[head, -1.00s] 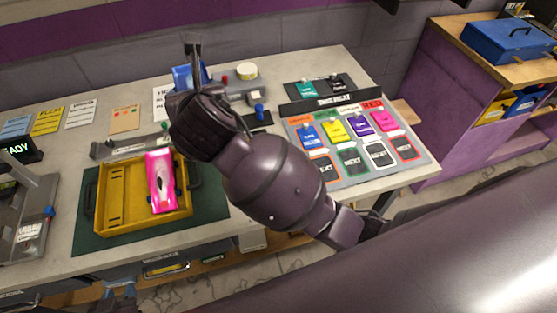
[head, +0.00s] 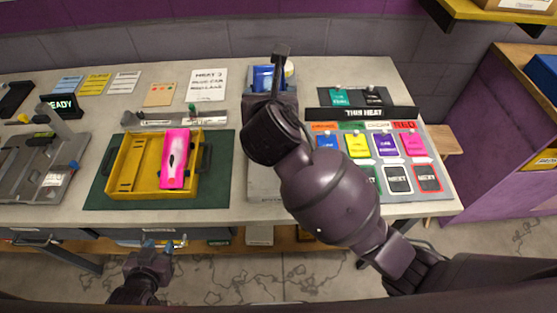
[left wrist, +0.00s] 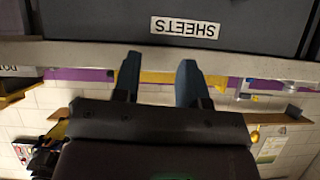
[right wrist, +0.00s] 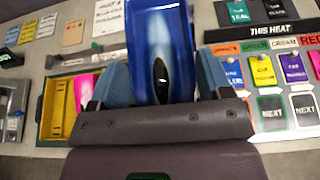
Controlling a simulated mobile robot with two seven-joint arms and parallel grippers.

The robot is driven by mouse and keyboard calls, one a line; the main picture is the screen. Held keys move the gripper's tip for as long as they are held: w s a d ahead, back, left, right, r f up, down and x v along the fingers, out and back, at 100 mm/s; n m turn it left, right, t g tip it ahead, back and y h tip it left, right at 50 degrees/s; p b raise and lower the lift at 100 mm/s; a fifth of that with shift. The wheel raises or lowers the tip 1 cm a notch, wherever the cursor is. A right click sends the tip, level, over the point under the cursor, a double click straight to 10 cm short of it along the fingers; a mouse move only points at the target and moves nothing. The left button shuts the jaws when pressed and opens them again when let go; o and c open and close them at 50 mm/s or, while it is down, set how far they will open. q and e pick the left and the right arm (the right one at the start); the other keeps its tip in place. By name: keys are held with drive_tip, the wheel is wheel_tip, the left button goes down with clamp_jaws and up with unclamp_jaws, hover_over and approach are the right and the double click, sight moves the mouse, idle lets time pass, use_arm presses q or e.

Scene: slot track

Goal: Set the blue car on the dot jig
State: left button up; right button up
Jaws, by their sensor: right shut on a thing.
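The blue car (head: 263,78) is in my right gripper (head: 275,92), above the back of the bench. In the right wrist view the blue car (right wrist: 160,50) stands lengthwise between the two fingers, with a dark oval opening near them. My right gripper is shut on it. The dot jig cannot be made out for certain; my right arm covers the bench area below the car. My left gripper (head: 158,246) is open and empty, low in front of the bench. In the left wrist view its fingers (left wrist: 160,80) are apart.
A yellow tray (head: 120,190) with a pink car (head: 175,158) sits on a green mat (head: 218,170). A grey fixture (head: 30,165) with a READY sign (head: 62,105) stands left. A board of coloured tags (head: 435,170) lies right. Cards lie along the back.

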wheel_tip(320, 180, down, 16)
drive_tip(key=shift+a+b, duration=0.1)
drive_tip(key=shift+b, duration=1)
wheel_tip(320, 180, down, 4)
drive_tip(key=shift+r+b, duration=0.2)
drive_tip(key=shift+b, duration=0.15)
drive_tip(key=shift+r, duration=0.1)
drive_tip(key=shift+f, duration=0.55)
drive_tip(key=o, duration=1)
